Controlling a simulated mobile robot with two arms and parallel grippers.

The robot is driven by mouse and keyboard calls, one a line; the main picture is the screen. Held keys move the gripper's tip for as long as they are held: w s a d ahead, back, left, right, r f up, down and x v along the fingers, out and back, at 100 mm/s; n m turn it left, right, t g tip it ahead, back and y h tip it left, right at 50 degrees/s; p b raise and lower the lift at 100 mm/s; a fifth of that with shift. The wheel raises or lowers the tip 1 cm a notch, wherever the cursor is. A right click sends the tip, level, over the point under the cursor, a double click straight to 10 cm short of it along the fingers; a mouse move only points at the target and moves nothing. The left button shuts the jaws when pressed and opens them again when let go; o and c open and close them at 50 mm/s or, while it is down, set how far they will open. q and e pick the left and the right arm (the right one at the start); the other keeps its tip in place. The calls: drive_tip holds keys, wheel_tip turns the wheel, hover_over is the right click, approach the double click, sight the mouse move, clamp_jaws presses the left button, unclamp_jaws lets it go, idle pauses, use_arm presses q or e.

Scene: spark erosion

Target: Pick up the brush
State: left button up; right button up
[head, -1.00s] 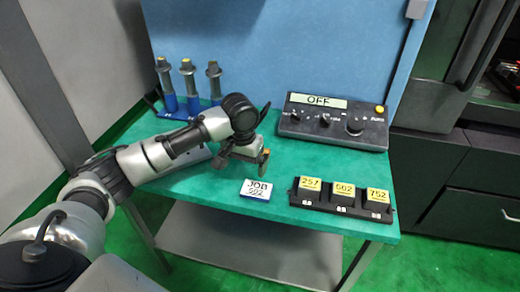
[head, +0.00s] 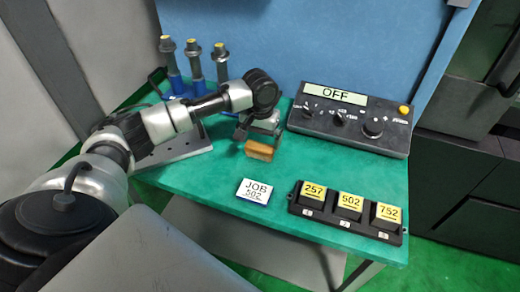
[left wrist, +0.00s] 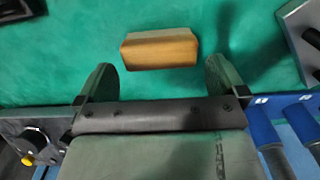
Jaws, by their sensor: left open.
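The brush shows as a small wooden block (head: 260,150) on the green table, near the middle. It also shows in the left wrist view as a tan block (left wrist: 160,48), lying flat; no bristles are visible. My left gripper (head: 262,132) is just above and behind the brush in the head view. In the left wrist view its two fingers (left wrist: 162,78) are spread wide and empty, with the brush beyond the fingertips and roughly centred between them. The fingers do not touch it. My right gripper is not in view.
A white card reading JOB 502 (head: 254,191) lies in front of the brush. A black holder with three labelled blocks (head: 345,213) is to its right. A control box reading OFF (head: 350,120) stands behind. Several upright tools (head: 195,65) stand at the back left.

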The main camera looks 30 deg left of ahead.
sight(260, 146)
use_arm(q)
wheel_tip(260, 146, down, 5)
drive_tip(key=shift+s+r+p, duration=0.1)
drive_tip(key=shift+r+p, duration=0.1)
drive_tip(key=shift+p, duration=0.1)
drive_tip(key=shift+f, duration=0.35)
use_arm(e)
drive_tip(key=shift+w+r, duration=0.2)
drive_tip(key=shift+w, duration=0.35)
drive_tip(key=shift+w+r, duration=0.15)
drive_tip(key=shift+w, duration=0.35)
use_arm(q)
drive_tip(key=shift+c, duration=0.5)
drive_tip(key=c, duration=0.5)
drive_tip(key=shift+c, duration=0.2)
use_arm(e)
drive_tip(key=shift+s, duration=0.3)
use_arm(q)
drive_tip(key=shift+r, duration=0.2)
